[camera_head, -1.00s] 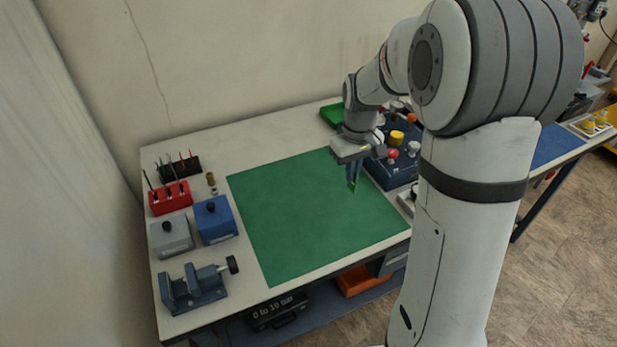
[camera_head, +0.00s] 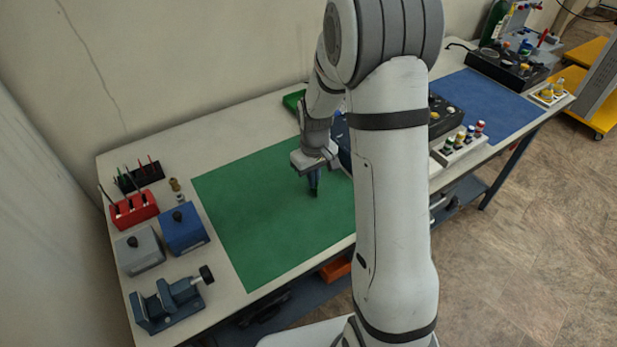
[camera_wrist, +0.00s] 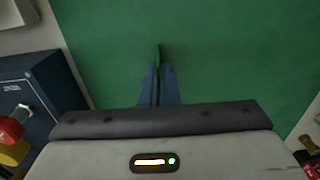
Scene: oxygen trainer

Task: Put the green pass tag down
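The green pass tag (camera_wrist: 157,56) shows in the wrist view as a thin green strip, seen edge-on, between the fingertips. My gripper (camera_wrist: 158,85) is shut on it. In the head view my gripper (camera_head: 314,188) points down over the right part of the green mat (camera_head: 265,240), and the tag's dark green end (camera_head: 313,193) shows just at the fingertips. I cannot tell whether the tag touches the mat. The fingers hide part of the tag.
A red rack (camera_head: 134,209), a blue box (camera_head: 184,228), a grey box (camera_head: 140,250) and a vise (camera_head: 170,305) stand left of the mat. A dark blue unit (camera_wrist: 38,100) stands beside the gripper in the wrist view. Most of the mat is bare.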

